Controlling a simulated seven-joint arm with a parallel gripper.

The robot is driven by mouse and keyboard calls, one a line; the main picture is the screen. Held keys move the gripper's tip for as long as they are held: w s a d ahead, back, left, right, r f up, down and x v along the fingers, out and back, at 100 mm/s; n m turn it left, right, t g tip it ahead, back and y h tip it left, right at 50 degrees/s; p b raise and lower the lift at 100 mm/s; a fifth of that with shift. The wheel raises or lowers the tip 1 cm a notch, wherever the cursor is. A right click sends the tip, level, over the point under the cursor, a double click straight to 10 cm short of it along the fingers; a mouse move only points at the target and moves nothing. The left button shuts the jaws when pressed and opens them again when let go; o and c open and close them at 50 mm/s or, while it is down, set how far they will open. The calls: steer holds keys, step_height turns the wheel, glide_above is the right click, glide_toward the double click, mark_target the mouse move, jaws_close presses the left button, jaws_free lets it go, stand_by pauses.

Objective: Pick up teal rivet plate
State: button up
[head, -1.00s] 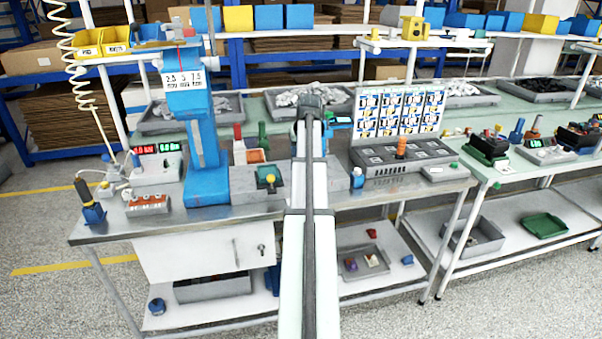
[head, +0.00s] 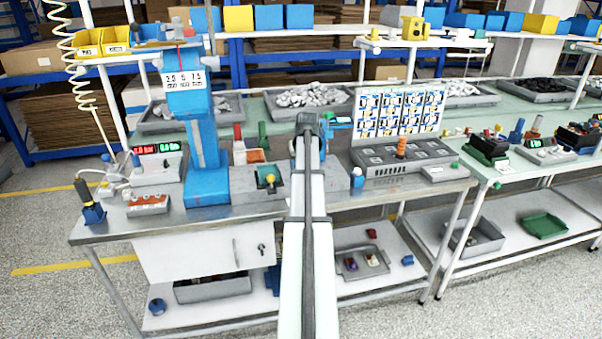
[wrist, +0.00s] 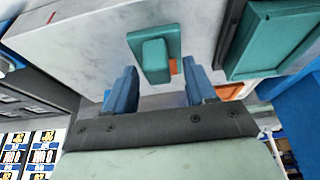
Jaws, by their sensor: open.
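In the wrist view, the teal rivet plate (wrist: 154,54) is a flat teal piece with a raised block on it, against a pale marbled grey surface. My gripper (wrist: 161,68) has its two blue fingers apart. The fingers stand to the left and right of the plate's lower part, with nothing visibly held. Whether they touch the plate cannot be told. In the head view my own arm hides the gripper and the plate cannot be made out.
A teal-framed panel (wrist: 278,36) lies close right of the plate in the wrist view. In the head view, a blue press (head: 203,140) stands left of my arm, and a grey panel unit (head: 400,157) stands right on the bench (head: 240,209).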

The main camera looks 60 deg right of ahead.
steer(key=shift+c, duration=0.4)
jaws_close()
steer(key=shift+r, duration=0.1)
step_height(320, 180, up, 9)
steer(key=shift+f, duration=0.15)
steer(key=shift+w+r, duration=0.15)
steer(key=shift+r, duration=0.15)
steer(key=w+a+r, duration=0.1)
steer(key=w+a, duration=0.6)
steer(key=a, duration=0.2)
steer(key=shift+w+a+r, duration=0.15)
steer(key=shift+w+r, duration=0.1)
